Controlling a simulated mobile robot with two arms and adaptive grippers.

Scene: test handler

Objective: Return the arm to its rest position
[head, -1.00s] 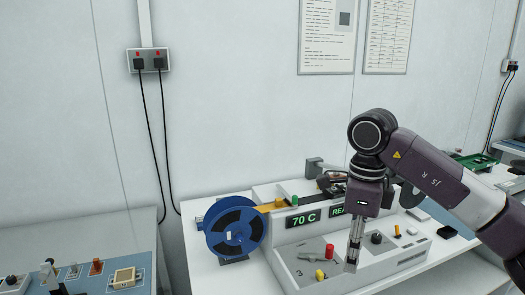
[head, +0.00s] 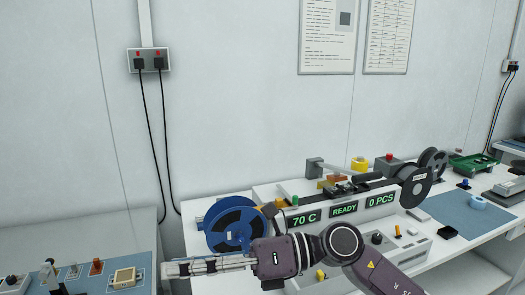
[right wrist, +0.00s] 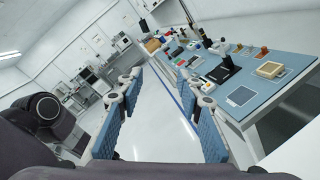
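My right arm, dark purple, comes in from the lower right of the head view. Its right gripper (head: 205,266) points left, in front of the test handler (head: 310,197) and the blue reel (head: 216,236). In the right wrist view the gripper (right wrist: 158,120) has its two blue-padded fingers apart with nothing between them. The arm covers the lower front of the handler and part of its control panel. The handler's displays read 70 C, READY and 0 PCS. My left gripper is not in view.
A blue-topped bench (right wrist: 262,70) with several small devices shows in the right wrist view, beside open floor (right wrist: 160,100). In the head view, a blue mat (head: 462,213) and a green tray (head: 472,163) lie right of the handler. A gap separates the two benches at left.

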